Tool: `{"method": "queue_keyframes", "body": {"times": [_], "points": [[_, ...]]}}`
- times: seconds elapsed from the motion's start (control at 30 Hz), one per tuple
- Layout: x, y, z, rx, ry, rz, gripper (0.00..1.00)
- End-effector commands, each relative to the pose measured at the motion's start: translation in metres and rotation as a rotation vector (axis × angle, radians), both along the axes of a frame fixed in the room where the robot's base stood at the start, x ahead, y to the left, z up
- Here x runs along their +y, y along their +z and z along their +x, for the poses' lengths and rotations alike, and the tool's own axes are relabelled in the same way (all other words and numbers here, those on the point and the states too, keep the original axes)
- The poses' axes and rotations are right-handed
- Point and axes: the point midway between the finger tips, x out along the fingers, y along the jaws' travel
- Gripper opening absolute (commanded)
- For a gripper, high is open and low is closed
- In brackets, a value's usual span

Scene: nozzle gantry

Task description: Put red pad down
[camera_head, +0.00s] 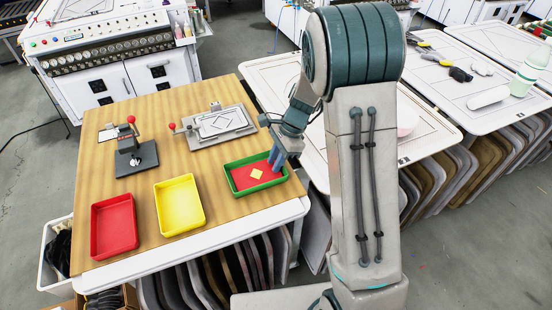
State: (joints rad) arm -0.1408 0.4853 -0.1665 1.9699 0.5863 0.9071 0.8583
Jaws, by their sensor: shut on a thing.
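The red pad (242,181), flat with a yellow diamond at its middle, shows inside the outline of the green tray (233,192) at the right of the wooden tabletop. My gripper (276,162), with blue fingers, points down at the pad's right end and is shut on it. The fingers hide that corner of the pad and part of the tray's back rim. I cannot tell whether the pad touches the tray floor or is held slightly above it.
A yellow tray (180,206) and a red tray (114,226) stand to the left, both empty. Behind are a grey framed plate fixture (220,125) and a small press (133,155) with a red knob. Bare wood (95,185) lies at the left.

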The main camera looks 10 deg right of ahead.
Motion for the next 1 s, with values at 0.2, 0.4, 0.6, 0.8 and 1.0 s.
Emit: {"method": "queue_keyframes", "body": {"times": [0.2, 0.4, 0.6, 0.8, 1.0], "points": [[0.000, -0.002, 0.000, 0.000, 0.000, 0.000, 0.43], [0.000, -0.001, 0.000, 0.000, 0.000, 0.000, 0.43], [-0.003, 0.008, 0.002, -0.002, 0.000, 0.001, 0.43], [-0.018, 0.044, 0.007, -0.007, 0.000, 0.000, 0.43], [-0.033, 0.082, 0.011, -0.004, -0.001, 0.000, 0.43]]}}
